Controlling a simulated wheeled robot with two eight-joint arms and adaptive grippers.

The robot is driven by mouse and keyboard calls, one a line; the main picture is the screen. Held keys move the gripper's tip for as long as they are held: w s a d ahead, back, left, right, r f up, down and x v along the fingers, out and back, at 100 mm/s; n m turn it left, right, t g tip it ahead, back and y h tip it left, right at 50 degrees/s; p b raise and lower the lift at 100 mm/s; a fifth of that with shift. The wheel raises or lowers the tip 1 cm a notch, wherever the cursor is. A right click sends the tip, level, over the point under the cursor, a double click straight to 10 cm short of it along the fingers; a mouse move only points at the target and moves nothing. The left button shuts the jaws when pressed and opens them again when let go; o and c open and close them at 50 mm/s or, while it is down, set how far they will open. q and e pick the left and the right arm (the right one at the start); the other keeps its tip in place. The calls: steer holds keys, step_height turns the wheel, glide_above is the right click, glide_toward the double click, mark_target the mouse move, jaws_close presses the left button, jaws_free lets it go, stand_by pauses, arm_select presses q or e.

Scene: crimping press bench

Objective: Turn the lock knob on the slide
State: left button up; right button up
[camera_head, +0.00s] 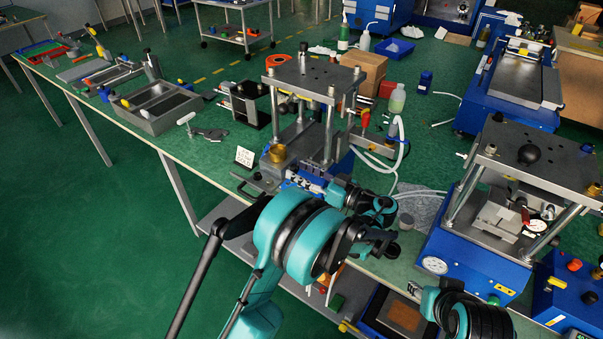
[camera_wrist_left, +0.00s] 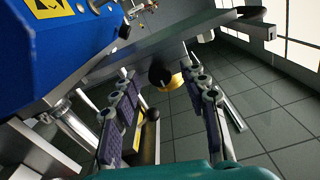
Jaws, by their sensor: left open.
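In the left wrist view a round black knob (camera_wrist_left: 161,75) with a pale mark shows ahead, below a grey metal plate, with a brass-coloured part (camera_wrist_left: 177,80) beside it. My left gripper (camera_wrist_left: 162,90) is open. Its two padded fingers stand apart on either side of the knob's line in the picture; I see no contact. In the head view my left gripper (camera_head: 304,182) is low at the front of the middle press (camera_head: 318,82), close to a brass cup (camera_head: 277,154). I cannot make out the knob there. My right arm shows at the bottom right; its fingers are not clear.
A second press with a blue base (camera_head: 455,262) stands to the right. A grey tray (camera_head: 160,107) and a loose tool (camera_head: 210,132) lie further left. White hose (camera_head: 400,150) runs right of the middle press.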

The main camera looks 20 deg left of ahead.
arm_select(q)
jaws_close()
